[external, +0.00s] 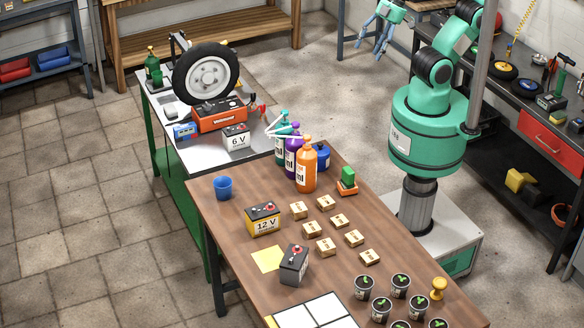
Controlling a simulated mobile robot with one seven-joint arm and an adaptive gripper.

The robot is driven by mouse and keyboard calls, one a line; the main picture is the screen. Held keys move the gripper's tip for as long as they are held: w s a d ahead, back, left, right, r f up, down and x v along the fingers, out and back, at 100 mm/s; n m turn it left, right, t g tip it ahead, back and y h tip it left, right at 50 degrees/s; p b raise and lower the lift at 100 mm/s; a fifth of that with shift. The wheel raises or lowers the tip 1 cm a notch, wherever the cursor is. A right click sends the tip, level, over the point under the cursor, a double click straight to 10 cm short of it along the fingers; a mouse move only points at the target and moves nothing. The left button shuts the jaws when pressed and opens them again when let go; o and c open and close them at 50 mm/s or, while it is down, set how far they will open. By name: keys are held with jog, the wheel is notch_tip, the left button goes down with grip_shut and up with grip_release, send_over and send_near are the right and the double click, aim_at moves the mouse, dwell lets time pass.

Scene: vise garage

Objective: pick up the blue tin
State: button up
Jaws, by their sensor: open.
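A blue, open-topped cup-like container (223,187) stands upright at the far left corner of the wooden table. Another small blue container (322,155) stands behind the orange bottle, partly hidden by it. I cannot tell for certain which of them is the blue tin. My gripper (379,46) is at the top of the view, fingers spread and pointing down, empty. It is well away from both blue containers, on the far side of the table over the floor.
Orange, purple and green pump bottles (306,165) stand near the blue container. A 12 V battery (263,218), a dark battery (294,264), several small cardboard boxes (326,247) and potted seedlings (381,309) occupy the wooden table (225,255). A tire (206,73) stands on the metal-topped bench.

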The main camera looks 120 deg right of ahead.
jog(key=w+d+f+m+g, duration=0.1)
jog(key=w+f+m+g, duration=0.1)
jog(key=w+f, duration=0.45)
jog(key=m+g, duration=0.4)
send_over(321, 144)
notch_tip(321, 144, down, 23)
jog(key=shift+d+f, duration=0.1)
jog(key=shift+d, duration=0.05)
jog(key=shift+f, duration=0.4)
notch_tip(321, 144, down, 9)
jog(key=shift+r+b, duration=0.2)
jog(key=shift+b, duration=0.4)
jog(key=shift+s+f+b, duration=0.1)
jog(key=shift+f+b, duration=0.6)
jog(key=shift+f, duration=1.9)
